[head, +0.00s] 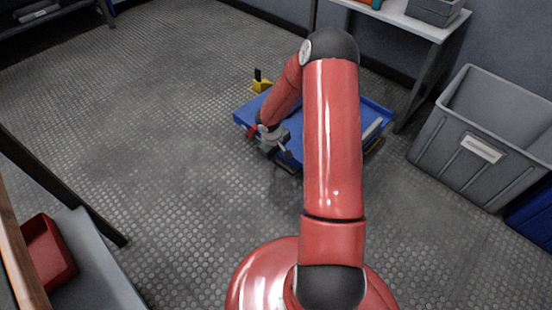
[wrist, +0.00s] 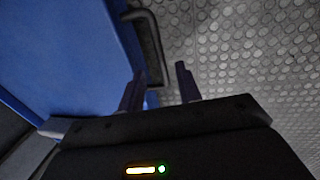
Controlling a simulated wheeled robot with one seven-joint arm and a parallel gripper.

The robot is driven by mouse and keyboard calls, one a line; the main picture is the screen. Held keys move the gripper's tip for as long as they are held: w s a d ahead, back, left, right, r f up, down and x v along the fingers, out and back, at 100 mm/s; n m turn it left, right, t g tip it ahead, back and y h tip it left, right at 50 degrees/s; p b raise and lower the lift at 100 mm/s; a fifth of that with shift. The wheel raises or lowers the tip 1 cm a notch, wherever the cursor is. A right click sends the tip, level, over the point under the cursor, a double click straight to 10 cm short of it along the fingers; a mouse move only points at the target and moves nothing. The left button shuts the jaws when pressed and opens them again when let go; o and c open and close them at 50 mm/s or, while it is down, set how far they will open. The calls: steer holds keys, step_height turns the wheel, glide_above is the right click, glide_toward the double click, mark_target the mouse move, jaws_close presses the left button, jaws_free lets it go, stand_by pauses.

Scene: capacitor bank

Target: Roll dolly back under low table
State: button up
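The blue dolly (head: 248,111) sits on the floor near the front of a white-topped table (head: 408,20) at the back right. My arm hides its middle. In the wrist view, its blue deck (wrist: 65,50) fills the left, with a dark handle (wrist: 148,38) along its edge. My gripper (head: 287,157) is low at the dolly's near left edge. In the wrist view, the fingers (wrist: 161,88) are apart, with the handle just ahead of them. I cannot tell whether they touch it.
A large grey bin (head: 470,150) stands right of the dolly, with a blue box (head: 532,215) beside it. A yellow object (head: 262,85) is at the dolly's far left corner. A grey bench (head: 95,270) with a red bin (head: 47,255) is at lower left. The left floor is clear.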

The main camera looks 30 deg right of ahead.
mark_target(280, 164)
steer(key=f, duration=0.3)
steer(key=d+f+b, duration=0.1)
steer(key=f, duration=0.1)
steer(key=shift+w+f, duration=0.15)
steer(key=shift+f, duration=0.1)
jaws_close()
